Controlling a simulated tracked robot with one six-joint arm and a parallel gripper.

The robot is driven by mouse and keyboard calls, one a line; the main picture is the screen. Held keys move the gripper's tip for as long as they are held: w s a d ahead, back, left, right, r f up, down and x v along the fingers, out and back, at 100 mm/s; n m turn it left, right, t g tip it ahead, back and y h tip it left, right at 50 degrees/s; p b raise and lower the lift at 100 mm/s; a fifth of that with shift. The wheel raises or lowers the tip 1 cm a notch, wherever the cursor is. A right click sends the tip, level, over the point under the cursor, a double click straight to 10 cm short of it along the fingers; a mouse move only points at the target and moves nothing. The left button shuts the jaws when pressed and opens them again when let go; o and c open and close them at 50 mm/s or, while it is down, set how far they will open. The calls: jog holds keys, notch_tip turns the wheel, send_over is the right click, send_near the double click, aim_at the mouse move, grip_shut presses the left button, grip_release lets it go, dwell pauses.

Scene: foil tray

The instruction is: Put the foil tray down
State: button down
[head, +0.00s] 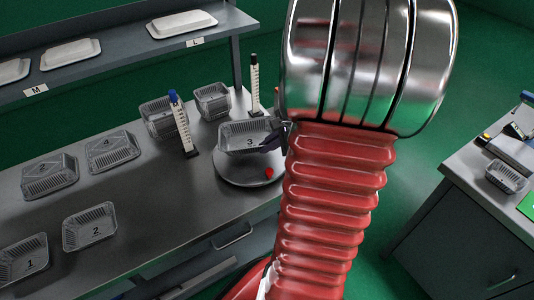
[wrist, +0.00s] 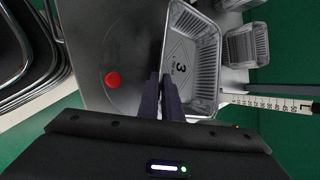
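The foil tray (head: 238,145), marked 3, is upright above the right part of the bench, over a round grey plate (head: 232,177). It also shows in the wrist view (wrist: 207,62), with its open inside facing the camera. My gripper (head: 272,142) is at the tray's right side in the head view. In the wrist view the dark fingers (wrist: 164,82) are close together on either side of the tray's edge, shut on it. I cannot tell whether the tray's bottom touches the plate. The red arm sleeve hides part of the plate's right side.
A red knob (head: 268,173) is on the plate. A blue-topped ruler post (head: 182,125) and a black-topped one (head: 254,85) stand nearby. A shelf (head: 110,58) overhangs behind.

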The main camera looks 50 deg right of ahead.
jog(key=shift+f, duration=1.9)
jog(key=c, duration=2)
grip_release()
jog(key=shift+r, duration=0.15)
jog(key=v, duration=1.1)
jog(key=shift+s+r, duration=0.3)
jog(key=shift+a, duration=0.1)
